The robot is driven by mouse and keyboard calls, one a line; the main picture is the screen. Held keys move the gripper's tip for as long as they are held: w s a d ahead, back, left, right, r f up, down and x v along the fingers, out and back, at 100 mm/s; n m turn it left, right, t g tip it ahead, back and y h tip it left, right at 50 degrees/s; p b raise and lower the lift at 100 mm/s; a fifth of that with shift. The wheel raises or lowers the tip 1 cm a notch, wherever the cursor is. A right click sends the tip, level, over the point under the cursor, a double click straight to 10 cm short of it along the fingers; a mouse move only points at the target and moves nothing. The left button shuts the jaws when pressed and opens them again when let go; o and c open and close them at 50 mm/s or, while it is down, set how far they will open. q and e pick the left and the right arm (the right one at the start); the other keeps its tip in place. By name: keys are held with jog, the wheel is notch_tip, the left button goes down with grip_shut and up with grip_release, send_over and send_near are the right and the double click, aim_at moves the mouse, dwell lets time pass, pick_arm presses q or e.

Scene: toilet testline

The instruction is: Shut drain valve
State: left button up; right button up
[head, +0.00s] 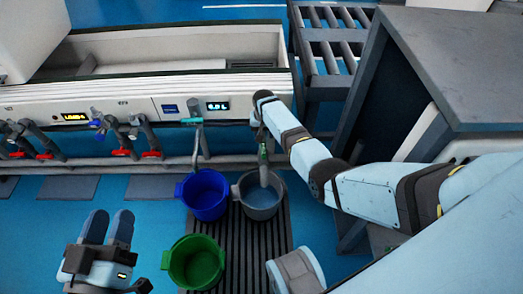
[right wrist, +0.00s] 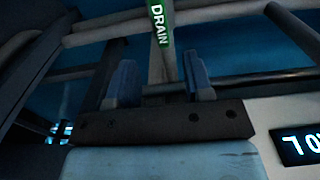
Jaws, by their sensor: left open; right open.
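The green DRAIN label (right wrist: 160,22) sits on a valve part just beyond my right gripper (right wrist: 160,70). In the right wrist view the two blue fingers are apart, with a grey pipe or stem between them; I cannot tell whether they touch it. In the head view the green drain part (head: 263,152) hangs over a grey bucket (head: 261,201), with my right wrist just above it. My right fingers are hidden there, and I cannot tell whether the valve is open or shut. My left gripper (head: 109,224) is open and empty at the lower left, away from the valve.
A blue bucket (head: 205,196) stands beside the grey one under a teal-handled tap (head: 192,121). A green bucket (head: 195,262) stands in front on the dark grate (head: 238,240). Several red-handled valves line the left. A grey cabinet (head: 470,70) stands at right.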

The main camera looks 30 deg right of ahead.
aim_at(263, 149)
notch_tip(263, 149, down, 8)
jog(key=b, duration=0.4)
jog(key=shift+r, duration=0.1)
jog(key=shift+f, duration=0.45)
pick_arm(q)
jog(key=shift+m+g, duration=0.8)
jog(key=shift+m, duration=0.1)
jog(key=shift+w+a+f+b, duration=0.1)
jog(key=shift+w+f+b, duration=0.1)
jog(key=shift+f, duration=0.75)
jog(key=shift+w+d+f+b, duration=0.1)
jog(key=shift+w+f+b, duration=0.05)
jog(key=shift+f, duration=0.8)
jog(key=shift+w+a+f+b, duration=0.1)
jog(key=shift+w+f+b, duration=0.1)
jog(key=shift+f, duration=0.75)
pick_arm(e)
jog(key=shift+f, duration=0.5)
jog(key=shift+c, duration=0.5)
grip_shut()
